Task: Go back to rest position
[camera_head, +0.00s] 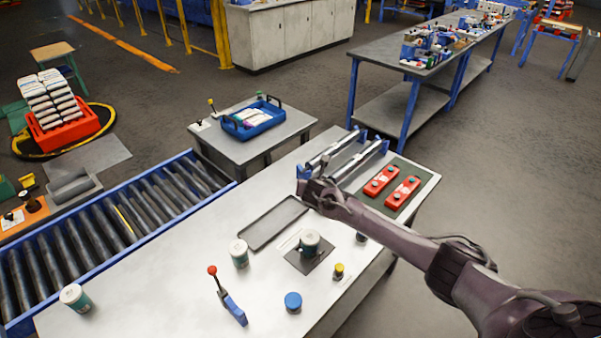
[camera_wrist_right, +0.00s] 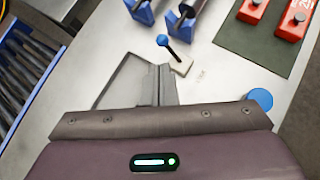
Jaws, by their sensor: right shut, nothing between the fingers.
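My right arm comes in from the right in the head view and reaches over the white worktable (camera_head: 130,300). Its gripper (camera_head: 305,190) is above the table, between the dark flat tray and the blue roller stands. In the right wrist view the fingers of this gripper (camera_wrist_right: 158,84) are together with nothing between them. They cover part of the dark tray (camera_wrist_right: 118,82). My left gripper and arm are not in view.
On the table are the dark tray (camera_head: 273,223), several white-and-green cups such as one at left (camera_head: 75,297), a red-knobbed lever (camera_head: 232,305), a blue puck (camera_head: 293,301) and red blocks (camera_head: 402,192). A roller conveyor (camera_head: 115,225) runs along the left.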

